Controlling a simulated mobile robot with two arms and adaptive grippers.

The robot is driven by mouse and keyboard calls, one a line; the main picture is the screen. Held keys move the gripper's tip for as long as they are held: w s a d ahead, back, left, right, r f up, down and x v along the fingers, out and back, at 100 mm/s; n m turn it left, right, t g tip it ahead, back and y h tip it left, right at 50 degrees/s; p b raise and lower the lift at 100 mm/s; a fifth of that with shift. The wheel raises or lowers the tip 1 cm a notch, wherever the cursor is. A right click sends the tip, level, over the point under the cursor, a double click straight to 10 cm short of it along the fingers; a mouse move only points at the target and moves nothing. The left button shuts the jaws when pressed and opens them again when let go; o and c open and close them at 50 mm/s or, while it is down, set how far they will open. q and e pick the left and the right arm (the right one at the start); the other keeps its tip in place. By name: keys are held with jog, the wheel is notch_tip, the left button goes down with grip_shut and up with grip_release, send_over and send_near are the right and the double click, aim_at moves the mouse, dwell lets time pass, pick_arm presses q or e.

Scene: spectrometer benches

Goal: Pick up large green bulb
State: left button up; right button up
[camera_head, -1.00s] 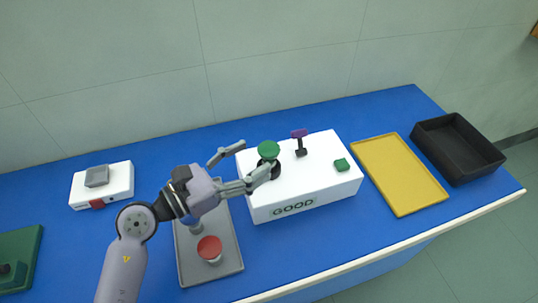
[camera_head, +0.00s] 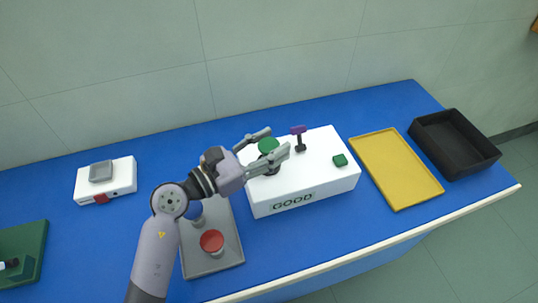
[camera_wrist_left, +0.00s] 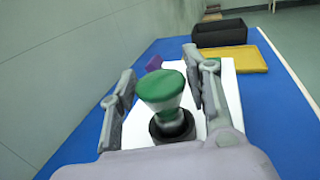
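The large green bulb (camera_head: 268,146) stands upright in a black socket (camera_wrist_left: 172,124) on the white box marked GOOD (camera_head: 318,190). In the left wrist view the bulb (camera_wrist_left: 161,88) has a green top and a paler, narrower lower part. My left gripper (camera_head: 275,142) is open, with one finger on each side of the bulb. In the left wrist view there is a visible gap between the bulb and the fingers, and I see no grip on it. My right gripper is not in view.
A grey tray (camera_head: 230,262) holds a red-topped bulb (camera_head: 212,241). A yellow tray (camera_head: 398,170) and black bin (camera_head: 453,147) are at right.

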pick_arm(q)
jog(key=c, duration=0.9)
jog(key=shift+r, duration=0.1)
